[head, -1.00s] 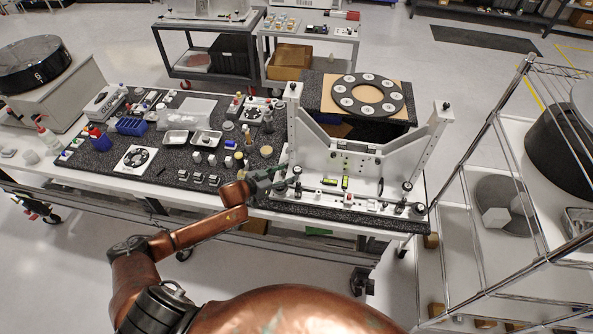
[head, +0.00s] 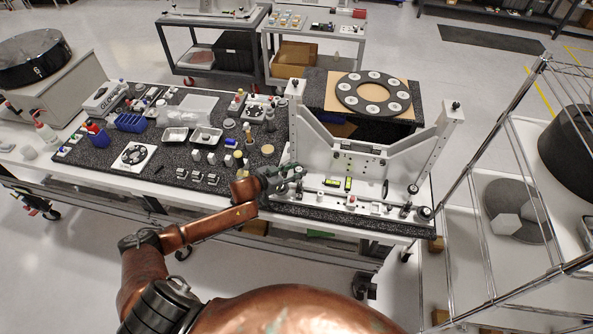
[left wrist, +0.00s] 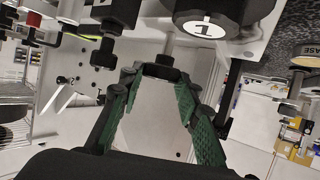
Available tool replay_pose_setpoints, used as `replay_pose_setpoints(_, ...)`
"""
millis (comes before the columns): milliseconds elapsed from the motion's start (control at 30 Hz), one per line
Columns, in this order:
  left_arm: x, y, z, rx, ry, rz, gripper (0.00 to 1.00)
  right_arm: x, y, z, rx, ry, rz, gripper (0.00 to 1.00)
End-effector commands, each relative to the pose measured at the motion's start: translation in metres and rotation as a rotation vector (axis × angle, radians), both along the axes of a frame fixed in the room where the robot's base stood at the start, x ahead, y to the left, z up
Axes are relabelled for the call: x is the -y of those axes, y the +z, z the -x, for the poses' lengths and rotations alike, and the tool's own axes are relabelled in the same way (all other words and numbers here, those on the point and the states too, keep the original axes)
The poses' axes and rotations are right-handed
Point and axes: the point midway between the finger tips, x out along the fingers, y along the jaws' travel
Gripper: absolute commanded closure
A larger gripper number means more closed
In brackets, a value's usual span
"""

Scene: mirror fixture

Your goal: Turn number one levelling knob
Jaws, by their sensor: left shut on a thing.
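In the left wrist view, my left gripper (left wrist: 158,80) has its green-padded fingers closed around a small black knob (left wrist: 161,67) on a metal shaft. A larger black round part with a white "1" label (left wrist: 206,27) is just above and right of that knob. In the head view, my left gripper (head: 284,174) is at the left front corner of the white mirror fixture (head: 345,162). The gripped knob is too small and covered to make out there. My right gripper is not in view.
Another black knob (left wrist: 103,54) hangs left of the gripped one. A black speckled mat (head: 85,172) with small parts, trays and bottles lies left of the fixture. A wire rack (head: 478,190) stands at the right. A ring with numbered discs (head: 374,93) lies behind the fixture.

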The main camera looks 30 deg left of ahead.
Motion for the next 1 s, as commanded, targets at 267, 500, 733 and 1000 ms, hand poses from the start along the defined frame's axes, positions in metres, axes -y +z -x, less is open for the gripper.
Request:
replay_pose_setpoints(267,0.0009,0.0001,-0.0005,0.000,-0.001,0.000,0.94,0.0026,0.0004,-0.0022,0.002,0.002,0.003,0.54)
replay_pose_setpoints(500,0.0019,0.0011,-0.0025,0.002,-0.090,-0.008,0.94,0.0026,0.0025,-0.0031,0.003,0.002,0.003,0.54)
replay_pose_setpoints(733,0.0024,-0.0005,-0.0035,0.004,-0.213,-0.004,0.94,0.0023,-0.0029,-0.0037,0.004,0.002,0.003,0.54)
replay_pose_setpoints(1000,-0.0006,-0.0007,-0.0016,0.000,-0.266,0.002,0.94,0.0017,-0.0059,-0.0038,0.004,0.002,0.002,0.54)
